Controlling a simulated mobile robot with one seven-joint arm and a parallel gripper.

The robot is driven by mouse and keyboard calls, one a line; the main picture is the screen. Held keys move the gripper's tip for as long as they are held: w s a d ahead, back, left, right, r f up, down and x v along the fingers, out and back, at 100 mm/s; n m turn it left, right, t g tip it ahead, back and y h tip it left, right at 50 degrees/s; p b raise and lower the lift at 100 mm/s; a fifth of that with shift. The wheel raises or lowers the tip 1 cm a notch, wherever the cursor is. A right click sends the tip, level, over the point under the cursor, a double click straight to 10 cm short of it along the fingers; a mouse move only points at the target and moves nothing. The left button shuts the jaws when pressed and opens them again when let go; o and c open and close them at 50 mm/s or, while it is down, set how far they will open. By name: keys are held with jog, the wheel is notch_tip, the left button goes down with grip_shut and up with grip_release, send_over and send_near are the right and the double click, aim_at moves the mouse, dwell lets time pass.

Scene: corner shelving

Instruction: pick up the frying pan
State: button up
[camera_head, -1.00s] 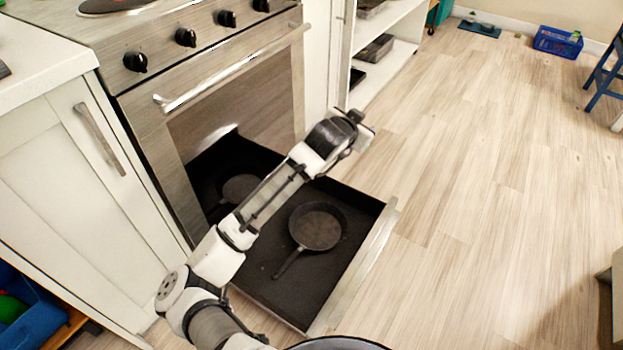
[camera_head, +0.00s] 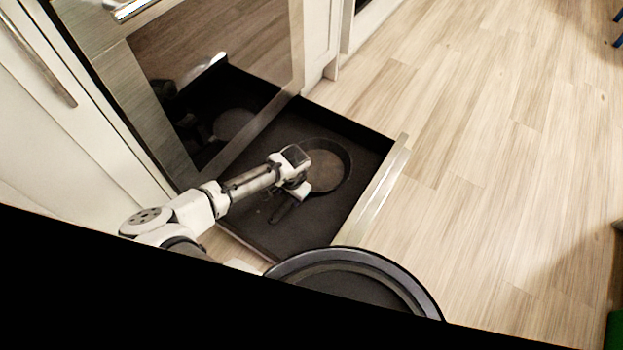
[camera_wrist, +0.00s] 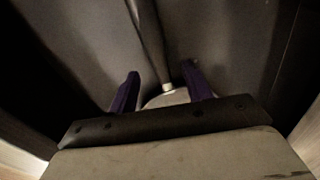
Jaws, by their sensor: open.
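The dark round frying pan (camera_head: 328,168) lies in the open black drawer under the oven. My gripper (camera_head: 290,203) is low in the drawer, over the handle side of the pan, and my arm hides part of the pan's near rim and handle. In the wrist view, my gripper (camera_wrist: 162,86) has its two purple fingers apart. A dark bar that looks like the pan's handle (camera_wrist: 150,40) runs down between them, nearer the left finger at the top. I cannot tell whether either finger touches it.
The drawer's pale front panel (camera_head: 372,195) stands to the right of the pan. The oven door (camera_head: 215,45) rises behind, with a reflection in its glass. A white cabinet (camera_head: 60,130) is at the left. The wooden floor (camera_head: 480,150) at the right is clear.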

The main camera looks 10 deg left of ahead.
jog(key=f+b, duration=0.1)
jog(key=f, duration=0.1)
jog(key=f+b, duration=0.1)
jog(key=f, duration=0.1)
jog(key=f+b, duration=0.1)
jog(key=f, duration=0.1)
jog(key=shift+a+f, duration=0.35)
jog(key=shift+a, duration=0.05)
jog(key=shift+w+r, duration=0.1)
jog(key=shift+r, duration=0.05)
grip_shut()
